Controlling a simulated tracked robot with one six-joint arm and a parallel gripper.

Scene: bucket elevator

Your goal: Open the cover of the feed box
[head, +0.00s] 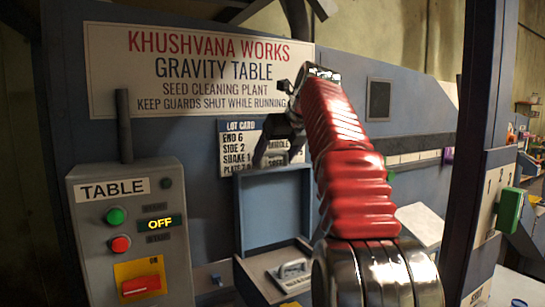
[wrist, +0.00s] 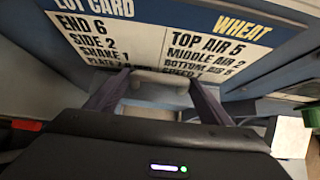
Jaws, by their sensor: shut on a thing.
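A blue-grey box, which I take as the feed box (head: 245,290), stands at the lower middle of the head view. Its cover (head: 272,212) stands up, about upright, at the back, and the box's inside shows. My gripper (head: 268,156) is at the cover's top edge, in front of the lot card. In the wrist view my gripper (wrist: 162,88) has its two dark fingers on either side of a pale rounded bar (wrist: 160,78), which looks like the cover's handle. The exact contact is partly hidden in the head view.
A grey plate with a handle (head: 292,271) lies in the open box. The TABLE control box (head: 125,245), showing OFF, stands to the left. The lot card (head: 235,150) is on the panel behind my gripper. A dark post (head: 483,120) rises at right.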

